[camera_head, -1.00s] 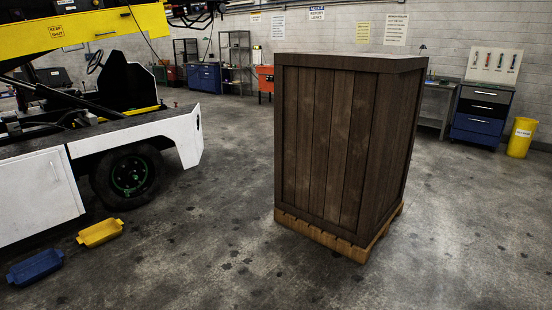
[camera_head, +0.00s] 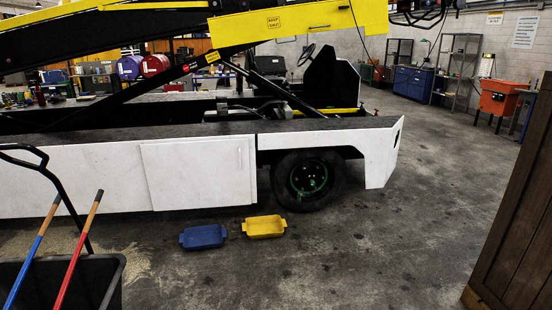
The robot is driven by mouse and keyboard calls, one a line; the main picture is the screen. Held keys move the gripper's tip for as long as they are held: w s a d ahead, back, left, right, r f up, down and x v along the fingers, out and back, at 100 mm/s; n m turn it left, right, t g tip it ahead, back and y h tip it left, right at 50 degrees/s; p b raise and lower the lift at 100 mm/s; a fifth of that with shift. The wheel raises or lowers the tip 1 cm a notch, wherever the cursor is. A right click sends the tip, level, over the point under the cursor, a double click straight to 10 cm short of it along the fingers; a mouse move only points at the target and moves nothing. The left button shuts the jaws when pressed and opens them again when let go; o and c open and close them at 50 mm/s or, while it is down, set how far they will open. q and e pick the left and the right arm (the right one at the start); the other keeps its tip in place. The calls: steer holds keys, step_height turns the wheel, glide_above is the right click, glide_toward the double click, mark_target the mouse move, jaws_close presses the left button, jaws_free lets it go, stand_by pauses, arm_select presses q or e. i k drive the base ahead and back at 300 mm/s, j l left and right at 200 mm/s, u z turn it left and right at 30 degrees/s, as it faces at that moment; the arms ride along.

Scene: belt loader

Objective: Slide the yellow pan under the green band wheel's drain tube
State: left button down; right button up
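The yellow pan (camera_head: 264,227) lies on the floor in front of the belt loader, just left of and nearer than the wheel. It is a shallow tray with end handles. A blue pan (camera_head: 203,237) lies close to its left. The wheel with the green band (camera_head: 309,177) is under the loader's white body, in the wheel arch. I cannot make out a drain tube on it at this size. Neither of my grippers is in view.
The white belt loader (camera_head: 195,172) spans the left and middle. A black cart (camera_head: 75,283) with two long handles stands at the lower left. A wooden crate (camera_head: 518,220) fills the right edge. The floor between is clear, and an orange cabinet (camera_head: 499,97) stands behind.

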mark_target(267, 227)
steer(key=i+u, duration=0.4)
steer(key=i, duration=1.7)
